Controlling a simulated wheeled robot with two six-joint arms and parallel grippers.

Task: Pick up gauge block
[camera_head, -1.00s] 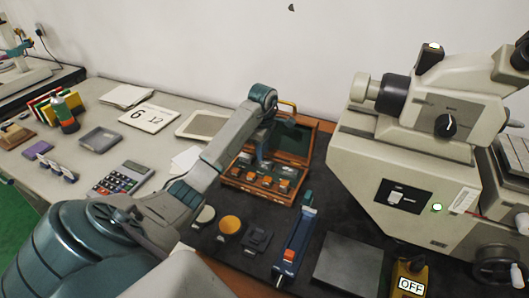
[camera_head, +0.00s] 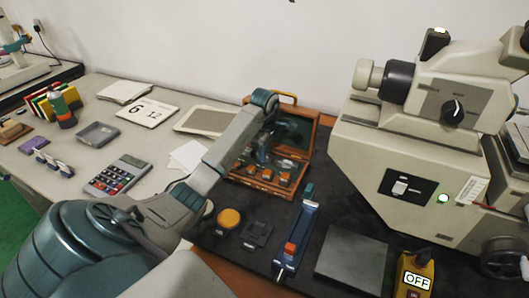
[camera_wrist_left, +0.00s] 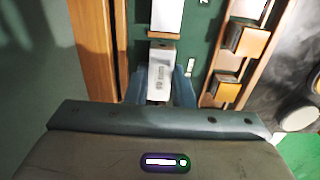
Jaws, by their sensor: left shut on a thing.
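A silver-white gauge block (camera_wrist_left: 160,74) with small markings stands between the fingers of my left gripper (camera_wrist_left: 161,88) in the left wrist view. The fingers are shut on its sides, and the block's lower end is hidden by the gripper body. In the head view my left gripper (camera_head: 263,154) reaches down into the open wooden case (camera_head: 272,187) with a green lining, and the block there is too small to make out. My right gripper is not in view.
Another pale block (camera_wrist_left: 166,16) lies just beyond the held one. Orange-fronted pieces (camera_head: 284,179) sit along the case's front. A blue-and-orange tool (camera_head: 298,235), a dark flat plate (camera_head: 351,262) and a large grey machine (camera_head: 420,170) stand to the right.

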